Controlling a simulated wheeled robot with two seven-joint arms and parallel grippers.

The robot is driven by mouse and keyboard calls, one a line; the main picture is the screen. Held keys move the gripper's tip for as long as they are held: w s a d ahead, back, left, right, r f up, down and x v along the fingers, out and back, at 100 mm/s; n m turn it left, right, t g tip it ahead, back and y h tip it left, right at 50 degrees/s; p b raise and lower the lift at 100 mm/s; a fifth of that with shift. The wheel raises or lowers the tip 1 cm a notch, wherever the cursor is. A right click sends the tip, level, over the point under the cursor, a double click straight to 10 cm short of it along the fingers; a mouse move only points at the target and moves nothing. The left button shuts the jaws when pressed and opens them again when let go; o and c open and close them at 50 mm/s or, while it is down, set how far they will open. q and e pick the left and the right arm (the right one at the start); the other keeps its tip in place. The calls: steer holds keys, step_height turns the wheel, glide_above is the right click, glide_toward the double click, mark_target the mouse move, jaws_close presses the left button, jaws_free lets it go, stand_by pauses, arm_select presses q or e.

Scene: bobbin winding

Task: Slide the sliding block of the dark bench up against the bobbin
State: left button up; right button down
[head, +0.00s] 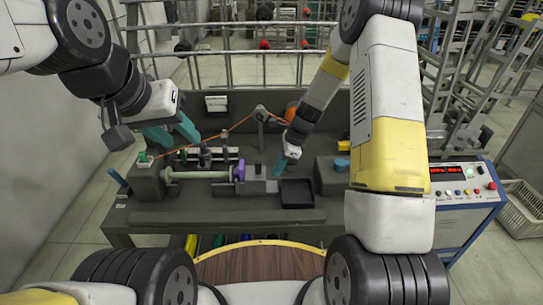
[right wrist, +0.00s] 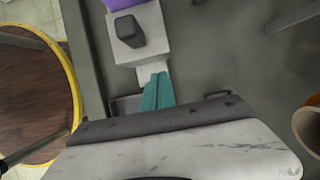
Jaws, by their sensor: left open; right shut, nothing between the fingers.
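The dark bench (head: 225,215) carries a pale, rod-like bobbin (head: 200,175) lying level, with a purple part (head: 240,171) at its right end. The sliding block (head: 259,186) is low and grey, just right of the purple part. In the right wrist view the block (right wrist: 151,22) is pale with a dark knob on top, and the purple part (right wrist: 116,4) shows beyond it. I cannot tell whether block and bobbin touch. My right gripper (head: 280,171) is shut and empty, its teal fingertips (right wrist: 158,78) close by the block's right side. My left gripper (head: 172,133) is open above the bench's left end.
A dark square tray (head: 297,193) lies right of the block. An orange line (head: 218,135) runs across the bench's back from an orange spool (head: 291,111). A dark box (head: 328,177) with a blue knob stands at right. A control box (head: 463,190) stands beside the bench.

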steer(key=s+d+r+n+t, duration=0.1)
steer(key=s+d+r+n, duration=0.15)
steer(key=r, duration=0.65)
steer(key=s+d+r+n, duration=0.2)
steer(key=d+r, duration=0.2)
steer(key=r, duration=0.5)
steer(key=s+r+n+t+h, duration=0.1)
steer(key=s+r+n+t, duration=0.1)
steer(key=s+r+n, duration=0.4)
steer(key=s+d+r+n+t+h, duration=0.1)
steer(key=s+r+n+t, duration=0.2)
steer(key=s+r+n, duration=0.4)
steer(key=shift+s+d+n, duration=0.25)
steer(key=shift+s+n, duration=0.5)
steer(key=shift+s, duration=3.25)
